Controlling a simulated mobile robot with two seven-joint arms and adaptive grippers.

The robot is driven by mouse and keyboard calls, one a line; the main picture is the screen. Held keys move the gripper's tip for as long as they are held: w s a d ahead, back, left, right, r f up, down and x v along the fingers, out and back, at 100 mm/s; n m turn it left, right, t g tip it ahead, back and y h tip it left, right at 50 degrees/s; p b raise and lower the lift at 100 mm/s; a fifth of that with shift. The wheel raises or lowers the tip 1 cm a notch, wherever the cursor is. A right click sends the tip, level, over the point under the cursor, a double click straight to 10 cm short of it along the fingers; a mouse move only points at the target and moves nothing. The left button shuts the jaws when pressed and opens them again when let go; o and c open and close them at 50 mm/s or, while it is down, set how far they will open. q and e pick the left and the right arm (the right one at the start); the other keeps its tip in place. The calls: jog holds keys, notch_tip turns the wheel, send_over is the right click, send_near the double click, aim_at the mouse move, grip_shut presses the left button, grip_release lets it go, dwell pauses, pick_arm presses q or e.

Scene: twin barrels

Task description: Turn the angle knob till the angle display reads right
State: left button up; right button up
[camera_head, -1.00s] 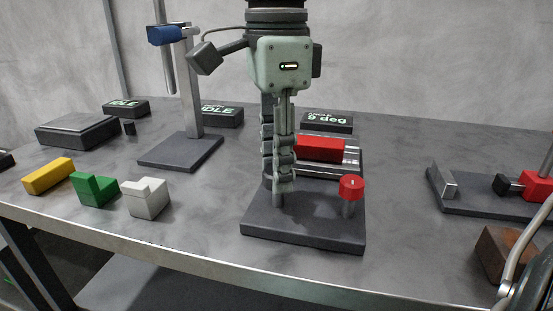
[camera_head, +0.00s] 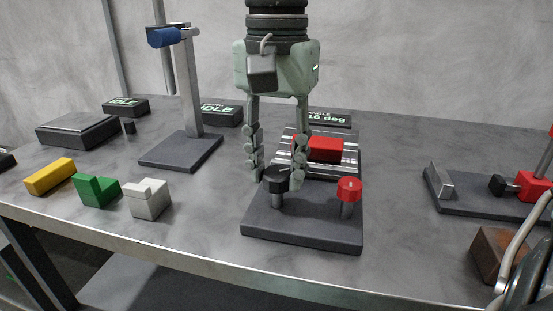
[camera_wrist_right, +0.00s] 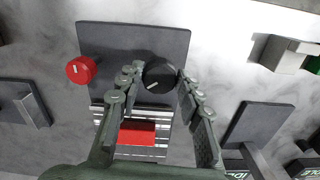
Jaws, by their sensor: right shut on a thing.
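A dark fixture base (camera_head: 300,228) on the table carries a black knob (camera_head: 278,178) on a post and a red knob (camera_head: 348,188) to its right. A display (camera_head: 328,119) behind reads "ANGLE" and "16 deg"; its left part is hidden by my gripper. My right gripper (camera_head: 276,177) hangs above the fixture, shut on the black knob. In the right wrist view, its fingers lie on both sides of the black knob (camera_wrist_right: 159,76), whose white mark shows.
A red block (camera_head: 325,149) sits on metal rails behind the knobs. Yellow (camera_head: 48,177), green (camera_head: 97,190) and white (camera_head: 147,198) blocks lie at left. A stand with a blue part (camera_head: 165,36) rises behind them. Another fixture (camera_head: 480,199) and a brown block (camera_head: 497,253) are at right.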

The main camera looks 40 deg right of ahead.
aim_at(277, 174)
jog(key=shift+n, duration=1.1)
jog(key=o, duration=1.1)
jog(key=shift+o, duration=0.2)
notch_tip(277, 174, up, 12)
jog(key=shift+s, duration=0.1)
